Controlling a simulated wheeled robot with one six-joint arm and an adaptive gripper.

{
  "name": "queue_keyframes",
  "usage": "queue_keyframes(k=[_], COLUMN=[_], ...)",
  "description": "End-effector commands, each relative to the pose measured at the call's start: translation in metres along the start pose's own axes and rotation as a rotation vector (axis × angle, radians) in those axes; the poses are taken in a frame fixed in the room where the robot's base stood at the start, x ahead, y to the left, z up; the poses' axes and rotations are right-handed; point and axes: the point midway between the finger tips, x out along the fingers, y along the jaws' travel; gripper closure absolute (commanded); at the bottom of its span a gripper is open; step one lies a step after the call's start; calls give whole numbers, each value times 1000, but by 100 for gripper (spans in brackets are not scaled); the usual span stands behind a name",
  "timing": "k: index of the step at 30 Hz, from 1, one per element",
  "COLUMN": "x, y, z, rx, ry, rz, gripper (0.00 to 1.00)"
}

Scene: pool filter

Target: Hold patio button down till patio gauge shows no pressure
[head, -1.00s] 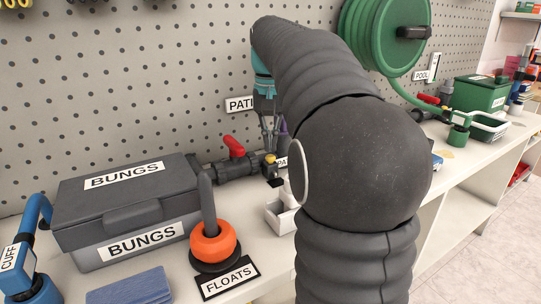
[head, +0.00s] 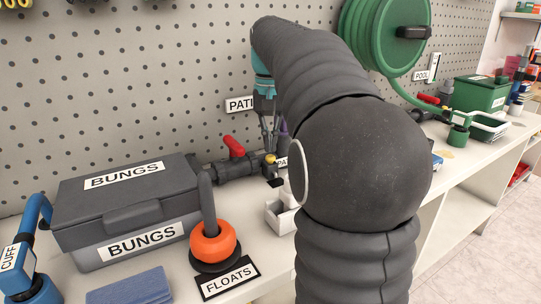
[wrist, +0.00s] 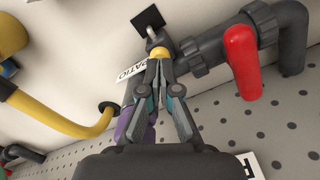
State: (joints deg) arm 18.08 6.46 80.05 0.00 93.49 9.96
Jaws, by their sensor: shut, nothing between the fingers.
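My gripper (head: 269,146) is shut and empty, pointing down at the pipework on the bench by the pegboard. In the wrist view its fingertips (wrist: 160,62) meet at the yellow patio button (wrist: 160,52) and appear to touch it; how far the button is pressed I cannot tell. The button also shows as a small yellow spot in the head view (head: 270,158). A PATIO label (wrist: 131,69) lies beside it. The patio gauge's face is not visible in either view. My arm covers much of the middle of the head view.
A red valve handle (head: 233,146) stands on the grey pipe left of the button; it also shows in the wrist view (wrist: 243,62). A purple part (wrist: 136,122) is close beside my fingers. The BUNGS box (head: 125,200) and orange float (head: 212,243) stand left.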

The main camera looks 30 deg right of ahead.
Motion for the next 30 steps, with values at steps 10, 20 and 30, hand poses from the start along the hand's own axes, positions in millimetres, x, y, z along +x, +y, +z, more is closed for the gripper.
queue_keyframes(k=[10, 20, 30], x=[5, 9, 13], y=[0, 0, 0], z=[0, 0, 0], rx=[0, 0, 0], ry=[0, 0, 0], rz=[0, 0, 0], gripper=[100, 100, 100])
